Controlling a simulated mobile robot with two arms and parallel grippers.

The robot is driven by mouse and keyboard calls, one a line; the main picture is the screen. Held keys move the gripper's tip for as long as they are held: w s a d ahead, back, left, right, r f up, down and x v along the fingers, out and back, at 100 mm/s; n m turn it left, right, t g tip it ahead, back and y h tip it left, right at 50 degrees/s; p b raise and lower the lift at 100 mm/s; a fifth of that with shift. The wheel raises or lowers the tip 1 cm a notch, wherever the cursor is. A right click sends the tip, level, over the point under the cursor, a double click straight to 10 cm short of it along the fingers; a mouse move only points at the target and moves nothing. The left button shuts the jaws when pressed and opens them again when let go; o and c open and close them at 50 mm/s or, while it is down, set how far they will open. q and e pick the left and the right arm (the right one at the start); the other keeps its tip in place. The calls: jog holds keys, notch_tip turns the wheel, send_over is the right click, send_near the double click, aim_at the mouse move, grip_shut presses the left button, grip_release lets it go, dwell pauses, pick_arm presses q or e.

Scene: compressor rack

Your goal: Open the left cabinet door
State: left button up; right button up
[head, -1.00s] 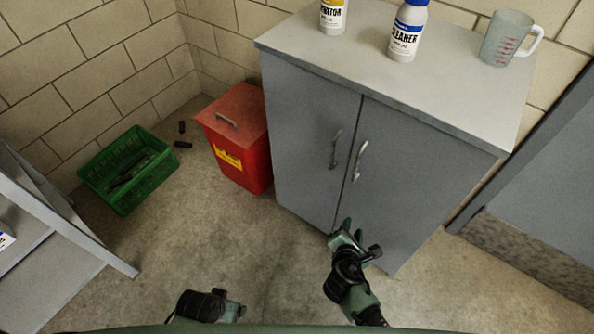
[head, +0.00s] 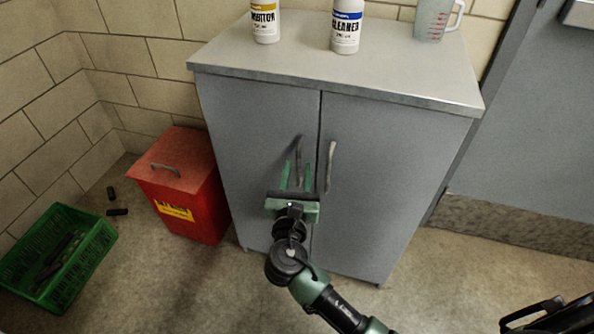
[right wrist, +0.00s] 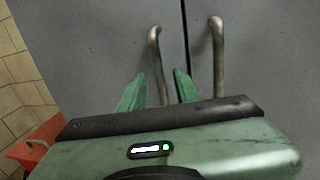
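The grey cabinet's left door (head: 250,120) is closed, flush with the right door (head: 385,165). The left door's curved metal handle (head: 298,150) stands near the middle seam; it also shows in the right wrist view (right wrist: 154,50). My right gripper (head: 296,174) is in front of this handle with its two green fingers apart. In the right wrist view the open fingers (right wrist: 159,84) appear on either side of the handle's lower part. I cannot tell whether they touch it. My left gripper is not in view.
The right door's handle (head: 331,165) is close to the right of my gripper. Two bottles (head: 345,30) and a measuring jug (head: 433,20) stand on the cabinet top (head: 300,62). A red bin (head: 185,190) is beside the cabinet's left side. A green crate (head: 90,255) is farther left.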

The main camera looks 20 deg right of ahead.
jog(key=shift+w+d, duration=0.15)
jog(key=shift+w, duration=0.25)
grip_shut()
dwell(1.2)
